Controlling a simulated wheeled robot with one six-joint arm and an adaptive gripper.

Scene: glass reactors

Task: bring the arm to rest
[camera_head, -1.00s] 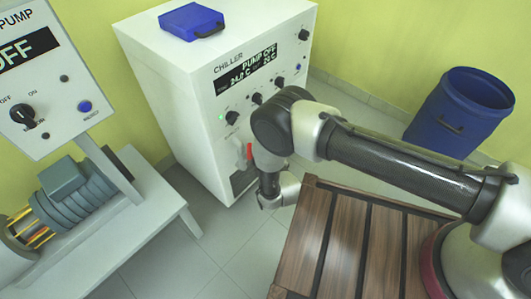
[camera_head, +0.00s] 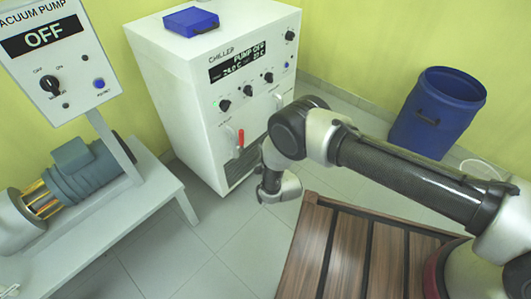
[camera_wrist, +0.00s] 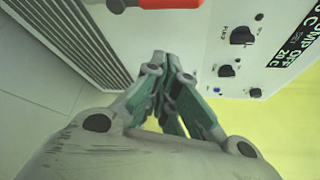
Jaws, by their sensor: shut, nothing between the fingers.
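My gripper (camera_wrist: 162,60) shows in the wrist view with its fingertips together and nothing between them. In the head view my arm reaches in from the right and bends down in front of the white chiller (camera_head: 172,70). The gripper itself is hidden there behind my wrist. In the wrist view, the chiller's front (camera_wrist: 215,75) lies past the fingers with its knobs. A red handle (camera_wrist: 170,3) shows at the top edge, apart from the fingers; it is also on the chiller front in the head view (camera_head: 241,138).
A vacuum pump panel reading OFF (camera_head: 85,88) and a motor on a grey bench (camera_head: 155,190) stand at the left. A blue case (camera_head: 190,20) lies on the chiller. A blue barrel (camera_head: 437,112) stands back right. Floor is clear between bench and my slatted deck.

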